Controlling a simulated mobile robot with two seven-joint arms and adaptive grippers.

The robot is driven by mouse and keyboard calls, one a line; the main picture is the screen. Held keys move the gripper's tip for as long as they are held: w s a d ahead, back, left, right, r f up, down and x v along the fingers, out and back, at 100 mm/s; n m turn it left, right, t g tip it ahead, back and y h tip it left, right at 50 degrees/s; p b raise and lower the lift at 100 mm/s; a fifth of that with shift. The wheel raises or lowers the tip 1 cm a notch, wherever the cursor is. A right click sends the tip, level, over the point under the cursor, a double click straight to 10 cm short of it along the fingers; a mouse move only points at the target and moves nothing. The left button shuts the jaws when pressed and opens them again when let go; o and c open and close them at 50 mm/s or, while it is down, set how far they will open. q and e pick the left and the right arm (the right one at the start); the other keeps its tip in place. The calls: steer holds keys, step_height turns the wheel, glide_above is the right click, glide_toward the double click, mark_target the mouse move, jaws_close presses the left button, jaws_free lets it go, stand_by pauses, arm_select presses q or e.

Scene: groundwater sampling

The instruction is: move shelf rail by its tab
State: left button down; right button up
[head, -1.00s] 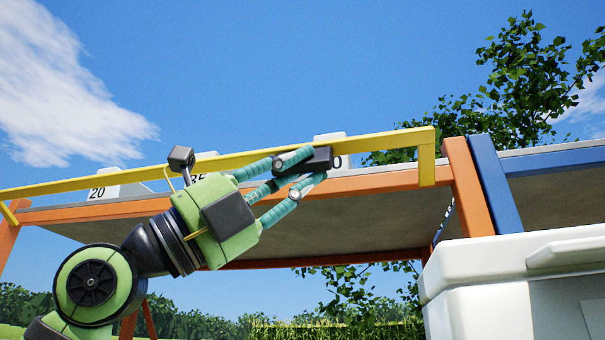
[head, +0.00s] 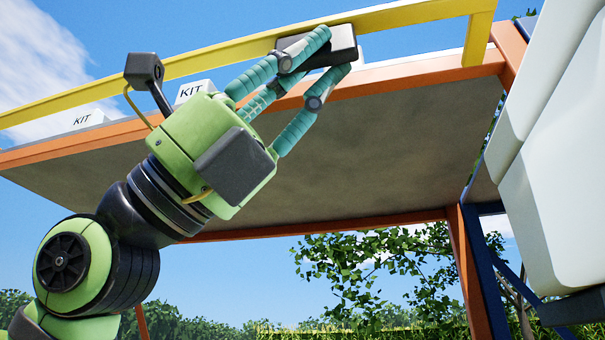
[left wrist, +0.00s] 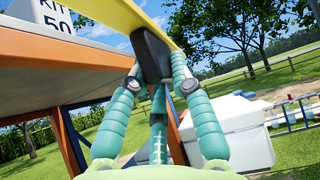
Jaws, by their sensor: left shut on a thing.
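The shelf rail (head: 215,57) is a long yellow bar running along the front of the orange-edged shelf (head: 400,78), with its right end bent down at the shelf edge. A dark block-shaped tab (head: 345,43) sits on the rail. My left gripper (head: 322,60), with teal fingers, is shut on the tab from below left. In the left wrist view the dark tab (left wrist: 151,52) lies between the fingertips under the yellow rail (left wrist: 115,13). The fingers hide part of the tab. My right gripper is not in view.
White boxes marked KIT (head: 194,91) stand on the shelf behind the rail. One marked KIT 50 (left wrist: 57,20) shows in the left wrist view. Orange and blue posts stand at the right. A large white body (head: 550,150) is close on the right. Trees and grass lie beyond.

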arm_select(q)
steer(key=c, duration=1.4)
jaws_free()
steer(key=shift+r, duration=0.15)
steer(key=o, duration=0.3)
steer(key=shift+d, duration=0.3)
steer(key=v, duration=1.2)
